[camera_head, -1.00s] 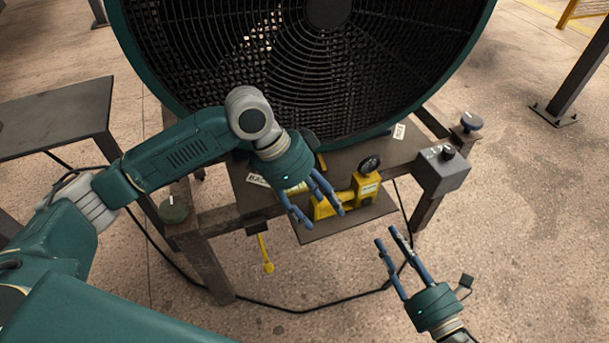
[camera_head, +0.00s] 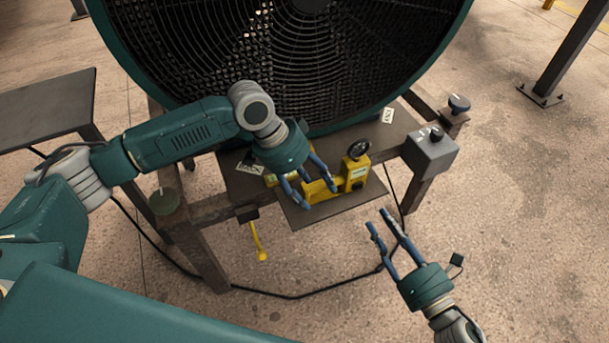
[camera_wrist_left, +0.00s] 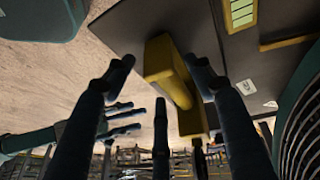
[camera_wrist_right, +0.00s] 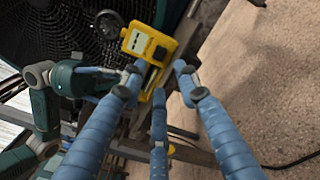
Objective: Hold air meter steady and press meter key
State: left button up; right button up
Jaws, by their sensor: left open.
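The air meter (camera_head: 356,176) is yellow with a round dark gauge on top, and it rests on the dark plate in front of the fan. My left gripper (camera_head: 318,197) is open, its fingers around the left part of the meter. In the left wrist view the meter's yellow bar (camera_wrist_left: 163,62) lies between the spread fingers; I cannot tell whether they touch it. My right gripper (camera_head: 378,220) is open and empty, apart from the meter, to its lower right. The right wrist view shows the meter's pale display (camera_wrist_right: 137,42) and a dark key (camera_wrist_right: 158,53).
The large round fan (camera_head: 300,60) stands behind the dark plate (camera_head: 310,215). A grey control box (camera_head: 431,153) with a dark knob is right of the meter. A dark side table (camera_head: 45,105) stands at left. A cable (camera_head: 290,297) lies on the floor.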

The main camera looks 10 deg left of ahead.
pick_arm(q)
jog(key=shift+d+f, duration=0.25)
jog(key=shift+f, duration=0.35)
grip_shut()
pick_arm(e)
grip_shut()
dwell(0.9)
